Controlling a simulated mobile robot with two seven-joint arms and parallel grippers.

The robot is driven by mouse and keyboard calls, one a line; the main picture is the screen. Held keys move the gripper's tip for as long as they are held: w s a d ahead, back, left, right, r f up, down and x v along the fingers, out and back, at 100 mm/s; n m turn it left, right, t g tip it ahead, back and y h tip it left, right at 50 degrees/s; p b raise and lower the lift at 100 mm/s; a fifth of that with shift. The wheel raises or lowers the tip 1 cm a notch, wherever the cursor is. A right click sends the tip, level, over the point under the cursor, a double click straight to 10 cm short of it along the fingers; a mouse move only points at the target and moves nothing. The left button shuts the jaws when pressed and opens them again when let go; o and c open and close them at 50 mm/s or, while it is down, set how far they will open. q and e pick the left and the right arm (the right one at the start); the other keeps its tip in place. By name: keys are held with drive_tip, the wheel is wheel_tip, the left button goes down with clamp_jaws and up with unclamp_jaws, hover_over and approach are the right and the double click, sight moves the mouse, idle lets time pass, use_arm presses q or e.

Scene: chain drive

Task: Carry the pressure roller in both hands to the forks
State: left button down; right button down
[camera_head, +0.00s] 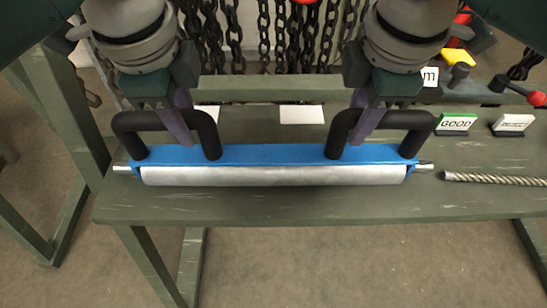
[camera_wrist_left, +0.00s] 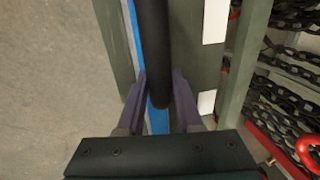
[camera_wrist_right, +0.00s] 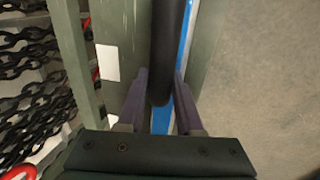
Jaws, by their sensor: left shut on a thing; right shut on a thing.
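The pressure roller (camera_head: 270,176) is a long grey cylinder under a blue bar (camera_head: 270,154) with two black handles and short metal shaft ends. In the head view it lies along the green bench, on or just above its top; I cannot tell which. My left gripper (camera_head: 181,118) is shut on the left black handle (camera_head: 207,133), which also shows between its purple fingers in the left wrist view (camera_wrist_left: 153,50). My right gripper (camera_head: 366,118) is shut on the right black handle (camera_head: 341,132), also seen in the right wrist view (camera_wrist_right: 167,50). No forks can be made out.
The green bench (camera_head: 330,206) has free room in front of the roller. A twisted metal rod (camera_head: 495,179) lies right of it. A GOOD sign (camera_head: 456,123) and a second sign (camera_head: 513,124) stand at the right. Dark chains (camera_head: 281,35) hang behind the bench.

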use_arm(q)
drive_tip(key=shift+w+r, duration=0.1)
drive_tip(key=shift+r, duration=0.1)
use_arm(e)
drive_tip(key=shift+w+r, duration=0.1)
drive_tip(key=shift+r, duration=0.1)
